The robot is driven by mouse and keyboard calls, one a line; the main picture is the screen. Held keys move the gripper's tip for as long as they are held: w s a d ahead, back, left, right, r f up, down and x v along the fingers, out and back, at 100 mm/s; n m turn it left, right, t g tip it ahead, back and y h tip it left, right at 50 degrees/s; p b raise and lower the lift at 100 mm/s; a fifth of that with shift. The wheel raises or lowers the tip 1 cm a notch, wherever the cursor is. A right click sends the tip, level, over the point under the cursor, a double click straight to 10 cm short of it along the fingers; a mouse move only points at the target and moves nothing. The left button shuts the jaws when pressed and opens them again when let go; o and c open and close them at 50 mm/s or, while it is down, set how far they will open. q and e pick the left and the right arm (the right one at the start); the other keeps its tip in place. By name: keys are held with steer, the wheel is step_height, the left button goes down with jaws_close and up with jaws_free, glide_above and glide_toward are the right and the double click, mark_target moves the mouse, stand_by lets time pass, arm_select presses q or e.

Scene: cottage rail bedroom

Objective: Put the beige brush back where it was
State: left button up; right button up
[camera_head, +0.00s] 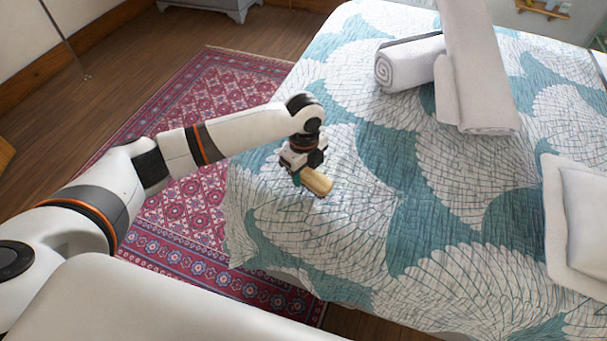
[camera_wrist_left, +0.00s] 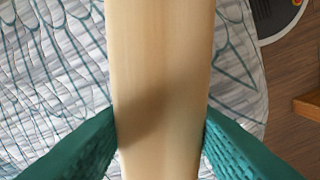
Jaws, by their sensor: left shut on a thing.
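The beige brush (camera_head: 317,181) is held by my left gripper (camera_head: 298,178) over the near left part of the bed. In the left wrist view the beige brush (camera_wrist_left: 162,70) runs up and down the middle of the picture. The teal fingers of my left gripper (camera_wrist_left: 160,140) press on both its sides. Only a smooth, plain beige face shows there; bristles are not seen. I cannot tell whether the brush touches the bed cover. My right gripper is not in view.
The bed (camera_head: 420,220) has a teal and white patterned cover. Rolled grey towels (camera_head: 410,65) lie at its far side and a white pillow (camera_head: 585,205) at the right. A red patterned rug (camera_head: 190,190) lies on the wooden floor. The cover around the brush is clear.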

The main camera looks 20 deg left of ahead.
arm_select(q)
steer(key=shift+f, duration=0.7)
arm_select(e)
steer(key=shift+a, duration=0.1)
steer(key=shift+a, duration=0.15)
arm_select(q)
steer(key=shift+f, duration=0.15)
steer(key=o, duration=0.9)
steer(key=shift+o, duration=0.2)
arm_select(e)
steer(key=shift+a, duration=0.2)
arm_select(q)
step_height(320, 180, up, 12)
steer(key=shift+r+p, duration=0.2)
steer(key=shift+p, duration=0.35)
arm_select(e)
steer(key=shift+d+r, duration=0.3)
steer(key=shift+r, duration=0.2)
